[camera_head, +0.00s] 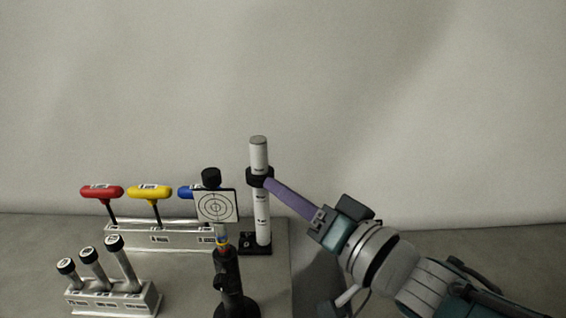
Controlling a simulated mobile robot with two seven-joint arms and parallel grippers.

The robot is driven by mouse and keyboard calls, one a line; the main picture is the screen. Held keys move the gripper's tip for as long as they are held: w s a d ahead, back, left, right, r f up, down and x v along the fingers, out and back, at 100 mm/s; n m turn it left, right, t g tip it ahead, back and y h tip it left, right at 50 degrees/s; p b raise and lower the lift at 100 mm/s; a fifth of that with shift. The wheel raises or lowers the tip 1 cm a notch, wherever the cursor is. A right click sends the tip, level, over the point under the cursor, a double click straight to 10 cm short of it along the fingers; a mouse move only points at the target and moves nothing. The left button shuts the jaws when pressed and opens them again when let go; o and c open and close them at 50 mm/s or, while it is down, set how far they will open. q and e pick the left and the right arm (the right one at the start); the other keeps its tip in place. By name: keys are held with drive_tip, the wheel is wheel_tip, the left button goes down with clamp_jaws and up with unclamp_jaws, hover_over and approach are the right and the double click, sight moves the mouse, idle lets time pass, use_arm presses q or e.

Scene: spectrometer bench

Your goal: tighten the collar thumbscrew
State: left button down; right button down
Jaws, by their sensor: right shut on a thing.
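A white post (261,222) with dark marks stands upright on a black base. A black collar (254,177) rings it near the top. My right gripper (270,185) reaches in from the right, its purple fingers closed with their tips at the collar's right side. The thumbscrew is hidden between or behind the fingertips, and the fingers appear shut on it. My left gripper is not in view.
A target card (216,206) on a black stand (229,280) stands left of the post, with a black knob (210,174) above it. Red (101,192), yellow (149,192) and blue (186,192) T-handle tools stand in a rack (150,238). A front-left block (110,301) holds three grey cylinders.

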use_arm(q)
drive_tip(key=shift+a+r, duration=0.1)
use_arm(e)
drive_tip(key=m, duration=1.8)
drive_tip(key=shift+r, duration=0.15)
idle(0.4)
drive_tip(key=c, duration=0.8)
unclamp_jaws()
